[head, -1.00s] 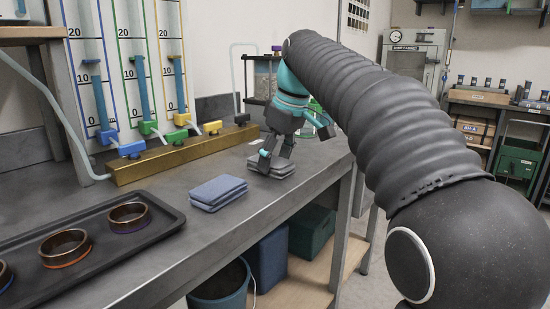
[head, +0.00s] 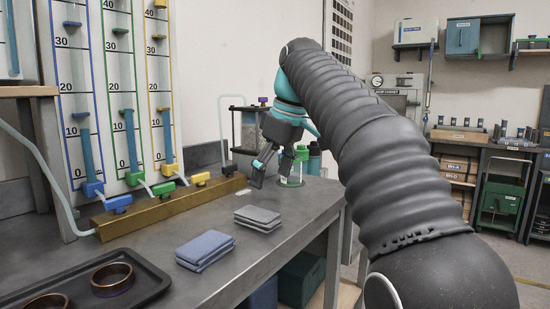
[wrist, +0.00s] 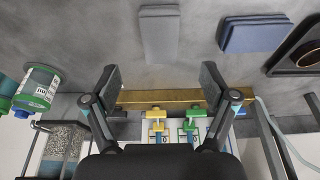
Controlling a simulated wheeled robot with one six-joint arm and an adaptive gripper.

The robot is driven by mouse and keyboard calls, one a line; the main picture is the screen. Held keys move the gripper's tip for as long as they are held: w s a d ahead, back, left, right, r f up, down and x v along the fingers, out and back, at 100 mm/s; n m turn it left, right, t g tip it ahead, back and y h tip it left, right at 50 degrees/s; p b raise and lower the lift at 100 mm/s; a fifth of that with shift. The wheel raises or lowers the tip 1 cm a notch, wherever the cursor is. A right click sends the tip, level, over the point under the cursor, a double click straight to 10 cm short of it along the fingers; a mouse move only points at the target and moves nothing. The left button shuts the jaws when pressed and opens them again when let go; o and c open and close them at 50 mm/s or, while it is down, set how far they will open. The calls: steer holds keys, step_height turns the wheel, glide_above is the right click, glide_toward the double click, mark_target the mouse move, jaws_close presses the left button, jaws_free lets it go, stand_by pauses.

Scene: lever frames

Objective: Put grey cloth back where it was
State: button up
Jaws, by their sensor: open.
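The grey cloth (head: 257,218) lies folded on the metal bench, behind and to the right of a folded blue cloth (head: 205,249). In the wrist view the grey cloth (wrist: 159,33) shows beyond the fingertips, apart from them, with the blue cloth (wrist: 256,33) to its right. My gripper (head: 267,178) is open and empty, above the bench behind the grey cloth and in front of a green-capped bottle. In the wrist view the two spread fingers of my gripper (wrist: 158,78) have bare bench and part of the brass manifold between them.
A brass manifold (head: 170,208) with coloured valves and tall gauge tubes runs along the wall. A dark tray (head: 139,283) with copper rings is at front left. The green-capped bottle (head: 292,166) stands near my gripper. Bare bench lies right of the grey cloth.

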steer(key=shift+v, duration=1.5)
steer(key=shift+s, duration=0.1)
steer(key=s+d+f+m+t+h, duration=0.1)
steer(key=s+d+f+m, duration=0.2)
steer(key=s+f, duration=0.5)
steer(key=s+d+f+m+t, duration=0.1)
steer(key=s+d+f+m, duration=0.3)
steer(key=s+f, duration=0.5)
steer(key=s+d+f+m+t+h, duration=0.1)
steer(key=s+d+f+m, duration=0.2)
steer(key=f, duration=1.1)
steer(key=s+d, duration=0.3)
steer(key=s, duration=0.2)
steer(key=shift+t+h, duration=0.3)
steer(key=shift+s, duration=0.15)
